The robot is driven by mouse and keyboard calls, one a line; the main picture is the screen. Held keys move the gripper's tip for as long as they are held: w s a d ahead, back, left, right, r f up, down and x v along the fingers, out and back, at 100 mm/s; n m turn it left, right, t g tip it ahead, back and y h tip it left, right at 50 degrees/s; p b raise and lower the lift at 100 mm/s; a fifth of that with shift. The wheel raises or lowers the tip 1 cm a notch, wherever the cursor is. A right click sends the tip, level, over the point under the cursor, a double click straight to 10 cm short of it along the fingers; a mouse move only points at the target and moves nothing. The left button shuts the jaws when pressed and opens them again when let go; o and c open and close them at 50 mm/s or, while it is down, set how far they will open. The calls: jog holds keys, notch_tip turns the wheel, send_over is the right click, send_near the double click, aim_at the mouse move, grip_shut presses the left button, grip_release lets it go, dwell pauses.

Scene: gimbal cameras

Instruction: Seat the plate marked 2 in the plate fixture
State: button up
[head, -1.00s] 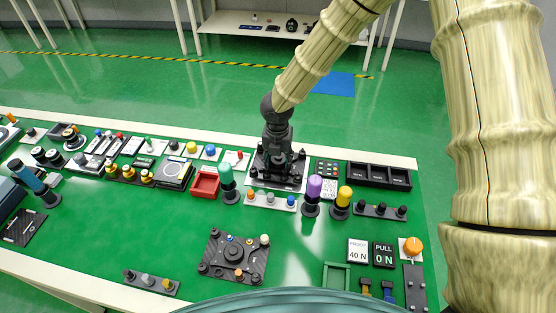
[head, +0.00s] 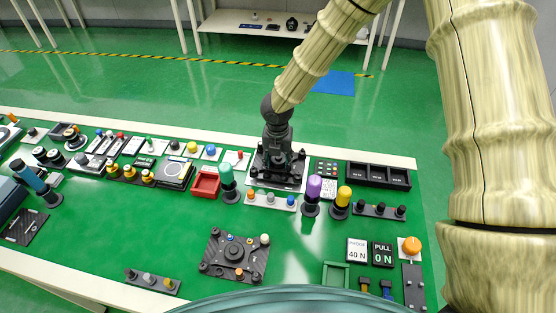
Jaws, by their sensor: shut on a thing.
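My gripper (head: 277,166) points down at the back middle of the green bench, over a dark square base with a pale front edge (head: 276,184) and dark knobs or posts near its corners. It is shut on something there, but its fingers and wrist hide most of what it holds. I cannot read a mark 2 on any plate. A dark patterned plate-like unit (head: 221,254) with a round centre and several corner posts lies at the front middle, apart from my gripper. I cannot tell which of these is the plate fixture.
A teal-topped post (head: 226,176), a purple-topped post (head: 314,188) and a yellow-topped post (head: 344,196) stand near my gripper. A red tray (head: 205,184) is to its left, a black compartment tray (head: 379,176) to its right.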

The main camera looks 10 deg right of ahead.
aim_at(278, 162)
jog(key=shift+f+b, duration=0.4)
jog(key=shift+f, duration=0.7)
jog(key=o, duration=1.4)
jog(key=r, duration=1.2)
jog(key=shift+s+a, duration=0.15)
jog(key=shift+s, duration=0.25)
